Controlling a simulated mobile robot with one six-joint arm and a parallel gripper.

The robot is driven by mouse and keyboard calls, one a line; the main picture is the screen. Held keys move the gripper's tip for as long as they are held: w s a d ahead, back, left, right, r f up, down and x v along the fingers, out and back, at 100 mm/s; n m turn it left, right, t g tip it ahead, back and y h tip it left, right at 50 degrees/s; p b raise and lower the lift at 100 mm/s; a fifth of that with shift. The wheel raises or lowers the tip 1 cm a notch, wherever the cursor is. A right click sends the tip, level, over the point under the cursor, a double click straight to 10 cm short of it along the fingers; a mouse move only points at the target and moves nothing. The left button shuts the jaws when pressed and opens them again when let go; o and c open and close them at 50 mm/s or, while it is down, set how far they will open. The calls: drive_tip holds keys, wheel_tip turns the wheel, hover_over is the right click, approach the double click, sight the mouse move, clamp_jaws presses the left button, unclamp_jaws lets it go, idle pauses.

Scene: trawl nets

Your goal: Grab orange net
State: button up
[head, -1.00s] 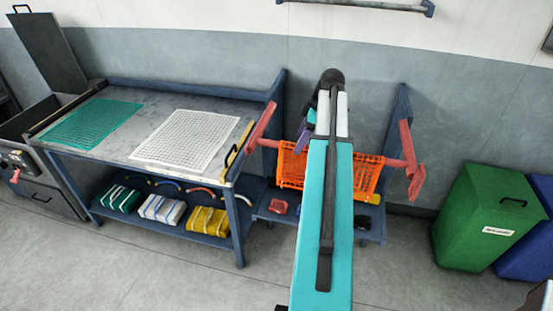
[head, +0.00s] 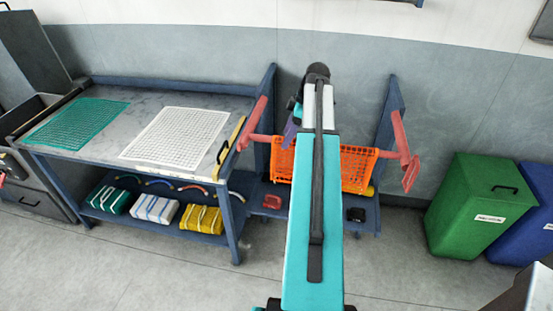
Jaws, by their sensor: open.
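The orange net (head: 282,160) hangs from a red bar between two blue uprights, behind my arm in the head view. Its middle is hidden by my teal arm, and its right part (head: 357,168) shows on the other side. My gripper (head: 290,132) is mostly hidden behind the arm; only a purple part shows at the arm's left, in front of the net's upper left in the picture. It is open. I cannot tell whether it touches the net.
Red bar ends (head: 409,160) stick out towards me. A blue workbench (head: 95,152) at left carries a green net (head: 75,123) and a white net (head: 178,138), with bundles on its shelf. A green bin (head: 480,208) stands at right. The grey floor in front is open.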

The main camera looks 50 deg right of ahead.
drive_tip(key=b+x, duration=0.4)
drive_tip(key=x, duration=0.4)
drive_tip(key=shift+f, duration=0.35)
drive_tip(key=shift+b+x, duration=0.7)
drive_tip(key=shift+x, duration=0.8)
idle(0.4)
drive_tip(key=c, duration=1.2)
wheel_tip(320, 180, up, 11)
drive_tip(key=p, duration=0.6)
drive_tip(key=shift+w+a+r, duration=0.1)
drive_tip(key=shift+r, duration=0.05)
drive_tip(key=shift+c, duration=0.9)
drive_tip(key=shift+r, duration=0.3)
clamp_jaws()
drive_tip(key=shift+r, duration=0.2)
